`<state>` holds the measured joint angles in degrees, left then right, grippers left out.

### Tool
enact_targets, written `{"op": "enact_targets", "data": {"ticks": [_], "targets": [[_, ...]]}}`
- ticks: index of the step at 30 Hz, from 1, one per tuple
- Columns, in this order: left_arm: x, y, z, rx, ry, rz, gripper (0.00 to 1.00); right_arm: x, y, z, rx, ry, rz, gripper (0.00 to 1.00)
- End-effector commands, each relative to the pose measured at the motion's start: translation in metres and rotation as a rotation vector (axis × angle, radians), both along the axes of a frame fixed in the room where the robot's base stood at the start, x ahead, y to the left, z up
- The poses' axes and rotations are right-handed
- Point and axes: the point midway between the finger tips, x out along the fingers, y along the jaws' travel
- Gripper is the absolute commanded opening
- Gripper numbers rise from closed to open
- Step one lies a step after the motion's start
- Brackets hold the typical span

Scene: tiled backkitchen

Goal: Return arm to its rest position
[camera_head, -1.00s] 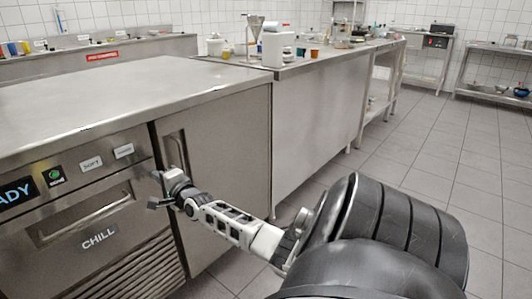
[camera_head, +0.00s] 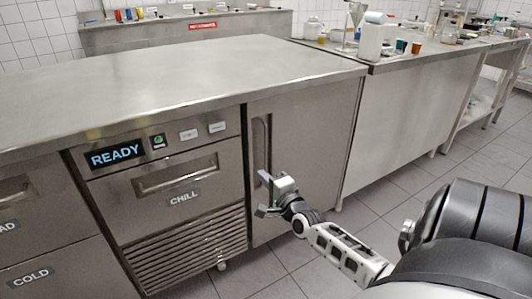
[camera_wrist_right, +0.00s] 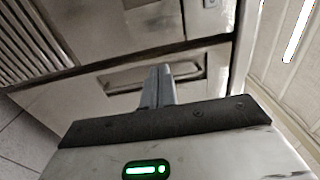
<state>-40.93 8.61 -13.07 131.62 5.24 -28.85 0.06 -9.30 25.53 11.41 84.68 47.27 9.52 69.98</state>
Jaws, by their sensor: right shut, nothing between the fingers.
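My right gripper (camera_head: 264,196) is in front of the steel counter unit, near the cabinet door and its upright handle. It is shut and empty. In the right wrist view its fingers (camera_wrist_right: 158,86) are together, pointing at the front of the unit, with a recessed handle behind them. I cannot tell the exact gap between the fingers and the unit. My right arm (camera_head: 345,250) reaches in from the lower right of the head view. My left gripper is not in view.
The steel counter (camera_head: 170,85) has a clear top. Its front has a READY display (camera_head: 115,155), a CHILL drawer (camera_head: 178,180) and a cabinet door (camera_head: 300,150). A second counter (camera_head: 400,125) at the right holds a white container (camera_head: 371,42) and cups. Tiled floor (camera_head: 390,195) is free at the right.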

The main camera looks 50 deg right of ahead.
Motion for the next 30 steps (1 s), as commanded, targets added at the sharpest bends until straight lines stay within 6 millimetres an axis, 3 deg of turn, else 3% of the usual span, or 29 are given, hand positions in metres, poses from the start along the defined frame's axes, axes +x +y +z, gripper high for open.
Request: {"op": "enact_targets", "data": {"ticks": [10, 14, 17, 19, 24, 27, 30], "targets": [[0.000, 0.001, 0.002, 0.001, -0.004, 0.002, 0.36, -0.006, 0.003, 0.000, -0.003, 0.002, 0.002, 0.00], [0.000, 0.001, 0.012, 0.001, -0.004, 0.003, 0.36, -0.011, 0.029, -0.004, -0.077, 0.067, 0.057, 0.00], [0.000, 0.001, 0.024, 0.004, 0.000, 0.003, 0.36, -0.024, 0.080, -0.010, -0.240, 0.180, 0.172, 0.00], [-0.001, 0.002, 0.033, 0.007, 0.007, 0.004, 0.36, -0.040, 0.128, -0.014, -0.403, 0.270, 0.285, 0.00], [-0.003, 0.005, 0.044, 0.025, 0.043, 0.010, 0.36, -0.099, 0.239, -0.008, -0.851, 0.423, 0.581, 0.00], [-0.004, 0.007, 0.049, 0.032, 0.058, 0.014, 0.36, -0.133, 0.287, 0.006, -1.092, 0.459, 0.722, 0.00], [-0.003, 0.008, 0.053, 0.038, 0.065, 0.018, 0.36, -0.159, 0.318, 0.021, -1.280, 0.470, 0.820, 0.00]]}}
